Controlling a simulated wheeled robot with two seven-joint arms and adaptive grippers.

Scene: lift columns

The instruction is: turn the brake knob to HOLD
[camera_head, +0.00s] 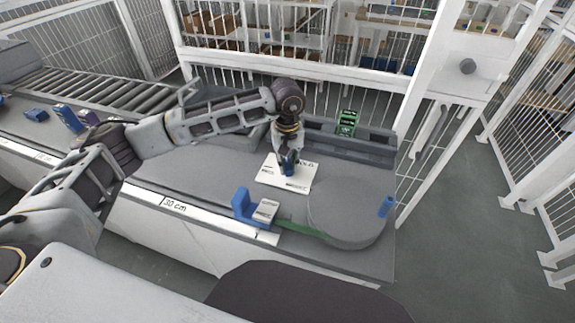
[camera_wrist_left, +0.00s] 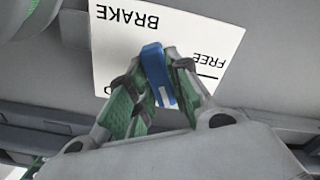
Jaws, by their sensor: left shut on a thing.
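The blue brake knob (camera_head: 289,169) stands on a white plate (camera_head: 271,173) on the grey deck. My left gripper (camera_head: 287,157) comes down from above and is shut on the knob. In the left wrist view, the green-padded left gripper (camera_wrist_left: 157,82) has a finger on each side of the knob (camera_wrist_left: 153,62). A pale stripe shows on the knob's near end. The plate (camera_wrist_left: 120,55) reads BRAKE and FREE upside down there. HOLD is partly readable in the head view and mostly hidden by a finger in the wrist view. The right gripper is out of view.
A blue block (camera_head: 242,204) with a grey label piece sits near the deck's front edge, beside a green strip (camera_head: 297,228). A round grey turntable (camera_head: 350,212) is to the right. A green sign (camera_head: 347,122) stands behind. Rollers (camera_head: 120,87) lie left; white fencing stands behind.

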